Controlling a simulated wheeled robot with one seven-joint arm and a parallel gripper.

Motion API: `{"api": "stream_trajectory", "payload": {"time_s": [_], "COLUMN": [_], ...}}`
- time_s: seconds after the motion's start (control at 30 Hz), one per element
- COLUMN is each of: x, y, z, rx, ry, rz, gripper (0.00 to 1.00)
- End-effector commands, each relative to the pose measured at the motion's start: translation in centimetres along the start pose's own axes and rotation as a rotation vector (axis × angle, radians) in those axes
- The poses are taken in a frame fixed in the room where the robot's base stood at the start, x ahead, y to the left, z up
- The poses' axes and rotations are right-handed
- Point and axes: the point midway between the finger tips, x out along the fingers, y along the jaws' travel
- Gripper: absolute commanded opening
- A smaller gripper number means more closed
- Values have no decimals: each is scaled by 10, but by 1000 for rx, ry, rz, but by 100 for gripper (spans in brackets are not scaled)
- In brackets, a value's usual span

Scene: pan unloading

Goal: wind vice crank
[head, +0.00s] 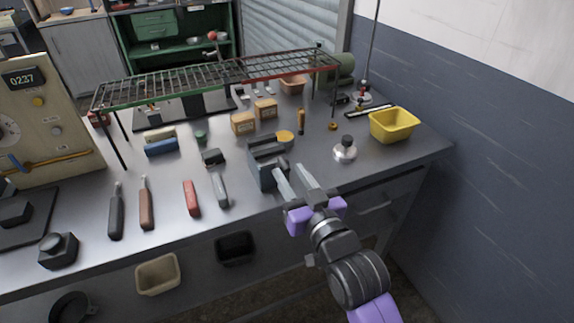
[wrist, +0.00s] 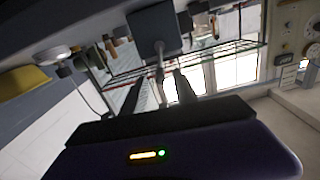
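The dark grey vice (head: 265,168) stands at the front edge of the metal bench. In the wrist view the vice body (wrist: 154,28) is at the top centre. A thin grey crank rod (wrist: 160,56) sticks out from it towards my gripper. My gripper (head: 287,169) reaches in from the lower right in the head view, with its fingers beside the vice's front. Its two fingers (wrist: 164,76) are apart, with the rod's near end seen between or just beyond their tips. Contact is not clear. In the head view I cannot make out the crank behind the fingers.
A wire rack (head: 205,80) spans the back of the bench. A silver knobbed piece (head: 345,150) and a yellow bin (head: 394,124) stand right of the vice. Red (head: 191,198) and grey handled tools (head: 219,190) lie to its left. A wall closes off the right.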

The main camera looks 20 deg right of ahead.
Motion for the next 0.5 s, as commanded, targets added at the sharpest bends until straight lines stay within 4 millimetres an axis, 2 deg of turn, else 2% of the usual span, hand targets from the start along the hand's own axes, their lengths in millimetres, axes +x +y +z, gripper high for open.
{"api": "stream_trajectory", "payload": {"time_s": [0.2, 0.5], "x": [26, 32], "y": [0, 0], "z": [-1, -1], "rx": [0, 0], "ry": [2, 2], "rz": [0, 0], "gripper": [35, 35]}}
